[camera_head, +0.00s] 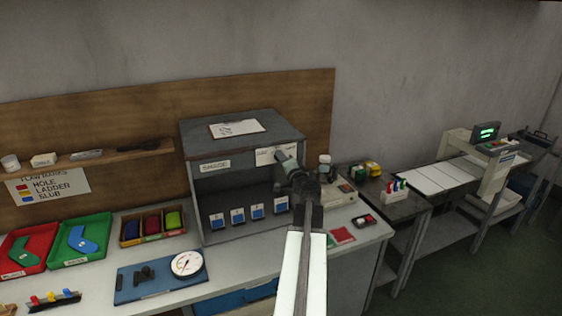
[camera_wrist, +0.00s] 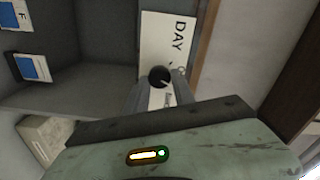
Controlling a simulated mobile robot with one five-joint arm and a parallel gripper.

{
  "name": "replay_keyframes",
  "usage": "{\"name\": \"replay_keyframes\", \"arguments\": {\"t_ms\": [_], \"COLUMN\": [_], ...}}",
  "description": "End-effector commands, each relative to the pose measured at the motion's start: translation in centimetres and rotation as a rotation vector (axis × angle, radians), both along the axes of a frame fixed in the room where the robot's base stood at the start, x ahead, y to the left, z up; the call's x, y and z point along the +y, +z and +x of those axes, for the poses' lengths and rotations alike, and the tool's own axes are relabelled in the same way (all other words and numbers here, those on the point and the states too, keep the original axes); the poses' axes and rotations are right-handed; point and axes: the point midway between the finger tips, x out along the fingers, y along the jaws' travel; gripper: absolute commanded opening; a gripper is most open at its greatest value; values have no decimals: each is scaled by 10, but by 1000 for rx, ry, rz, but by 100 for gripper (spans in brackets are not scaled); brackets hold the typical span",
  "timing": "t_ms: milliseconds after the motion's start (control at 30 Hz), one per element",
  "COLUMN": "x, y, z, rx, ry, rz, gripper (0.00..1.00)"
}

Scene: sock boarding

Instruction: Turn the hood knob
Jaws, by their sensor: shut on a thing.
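The hood (camera_head: 240,133) is a grey open-fronted box on the bench, in the middle of the head view. Its knob (camera_wrist: 159,76) is small, round and black with a light pointer mark, in the wrist view. It sits on a white label (camera_wrist: 165,35) that reads DAY; the other wording is partly covered. My gripper (camera_head: 285,155) reaches the right end of the hood's top front edge and hides the knob in the head view. In the wrist view its fingers (camera_wrist: 160,88) are shut on the knob, one on each side.
Several blue-and-white cards (camera_head: 248,213) stand inside the hood, and a clipboard (camera_head: 237,128) lies on top. A dial gauge (camera_head: 187,263) on a blue board, a green tray (camera_head: 80,241) and a red tray (camera_head: 27,249) are to the left.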

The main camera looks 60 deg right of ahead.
Motion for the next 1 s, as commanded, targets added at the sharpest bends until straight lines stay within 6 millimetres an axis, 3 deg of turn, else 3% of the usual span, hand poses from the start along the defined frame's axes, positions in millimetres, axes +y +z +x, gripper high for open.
{"name": "replay_keyframes", "arguments": {"t_ms": [500, 1000], "x": [-1, -1], "y": [0, 0], "z": [1, 1], "rx": [-245, -324], "ry": [1, 1], "rz": [330, 435], "gripper": [0, 0]}}
